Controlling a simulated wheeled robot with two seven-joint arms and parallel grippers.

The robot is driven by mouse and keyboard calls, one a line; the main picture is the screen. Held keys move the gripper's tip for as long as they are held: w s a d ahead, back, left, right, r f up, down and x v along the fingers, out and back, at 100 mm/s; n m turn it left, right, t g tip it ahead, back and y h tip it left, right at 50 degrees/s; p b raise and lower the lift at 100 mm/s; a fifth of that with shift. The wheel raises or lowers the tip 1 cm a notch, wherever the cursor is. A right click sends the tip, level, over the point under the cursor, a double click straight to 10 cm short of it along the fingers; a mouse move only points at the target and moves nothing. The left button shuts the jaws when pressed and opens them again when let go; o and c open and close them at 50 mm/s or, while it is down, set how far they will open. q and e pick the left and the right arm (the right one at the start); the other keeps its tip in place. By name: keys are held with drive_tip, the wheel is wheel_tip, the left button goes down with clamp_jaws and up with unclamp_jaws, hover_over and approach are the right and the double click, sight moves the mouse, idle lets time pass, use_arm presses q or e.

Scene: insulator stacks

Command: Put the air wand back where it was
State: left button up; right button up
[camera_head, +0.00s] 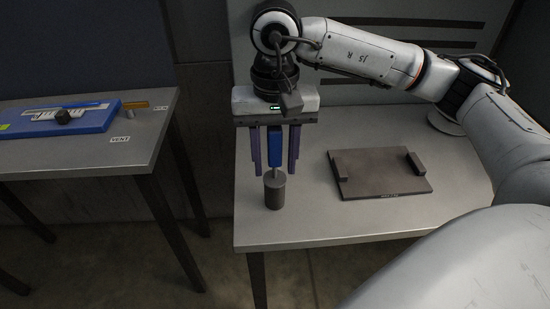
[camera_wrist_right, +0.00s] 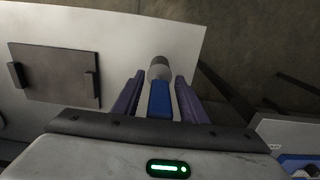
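The air wand (camera_head: 274,150) has a blue handle and stands upright in a grey cylindrical holder (camera_head: 275,191) near the left edge of the right table. My right gripper (camera_head: 274,172) points down with its purple fingers on either side of the blue handle. Gaps show between the handle and both fingers, so the gripper is open around it. The right wrist view also shows the blue handle (camera_wrist_right: 160,100) between the open fingers, with the holder (camera_wrist_right: 160,67) beyond. The wand's lower end is hidden in the holder. My left gripper is not in view.
A dark plate with two raised end blocks (camera_head: 380,180) lies right of the holder. A separate table (camera_head: 130,150) on the left bears a blue board (camera_head: 95,122), a small black part (camera_head: 62,116), a brass-coloured bar (camera_head: 136,105) and a VENT label. A floor gap separates the tables.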

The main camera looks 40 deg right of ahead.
wheel_tip(320, 180, up, 12)
drive_tip(key=shift+r+p, duration=0.15)
drive_tip(key=shift+p, duration=0.5)
